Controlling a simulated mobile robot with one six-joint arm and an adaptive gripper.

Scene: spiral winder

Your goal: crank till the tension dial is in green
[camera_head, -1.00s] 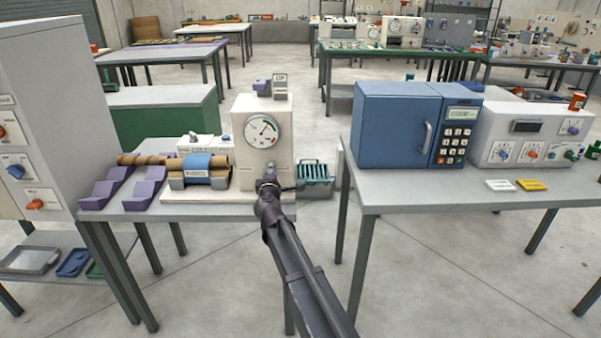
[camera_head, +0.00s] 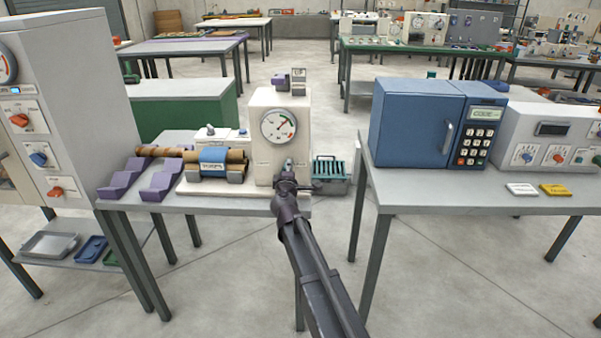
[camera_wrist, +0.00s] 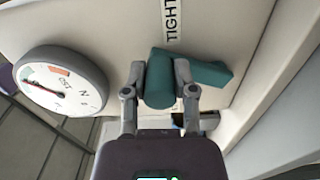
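The winder's pale housing (camera_head: 264,160) stands on the grey table, with the round tension dial (camera_head: 278,126) on its front. The dial's needle points to the upper right in the head view; the exact reading is too small to tell. The dial also shows at the left in the wrist view (camera_wrist: 60,82), tilted, with a red-orange band. A teal crank handle (camera_wrist: 159,80) sits below a "TIGHT" label in the wrist view. My gripper (camera_wrist: 160,72) has its fingers on both sides of the handle, closed on it. In the head view my gripper (camera_head: 290,178) hides the crank.
A roller with a blue band (camera_head: 212,157) lies left of the housing, beside purple cradles (camera_head: 160,180). A teal slotted box (camera_head: 330,170) is right of the housing. A blue keypad cabinet (camera_head: 415,125) stands on the right table. Open floor lies between the tables.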

